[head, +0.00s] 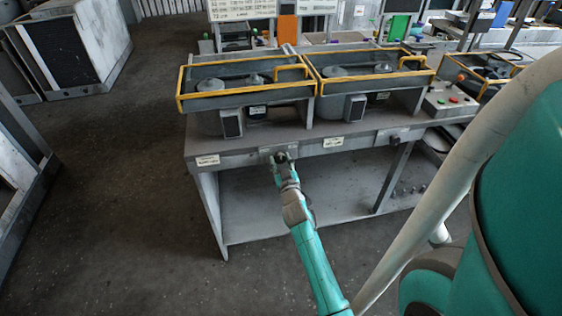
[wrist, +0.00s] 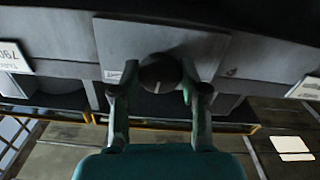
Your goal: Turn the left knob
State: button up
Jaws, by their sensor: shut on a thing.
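The left knob (wrist: 160,75) is a dark round knob with a pale mark on its face, set on a grey plate (wrist: 160,40) on the front of the bench. My gripper (wrist: 155,88) has a finger on each side of it and is shut on it. In the head view my gripper (head: 282,160) is at the bench's front panel, to the right of the left white label, and largely hides the knob. A second knob (head: 394,139) sits farther right on the same front panel.
The bench (head: 240,159) carries two grey housings with yellow-edged trays (head: 245,92) on top. White labels (head: 207,160) mark the front panel. A control box with coloured buttons (head: 452,99) stands at the right end.

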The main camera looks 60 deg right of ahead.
jog(key=shift+n, duration=0.4)
jog(key=o, duration=1.1)
jog(key=shift+o, duration=0.2)
jog(key=shift+a, duration=0.1)
jog(key=v, duration=1.2)
jog(key=shift+w, duration=0.1)
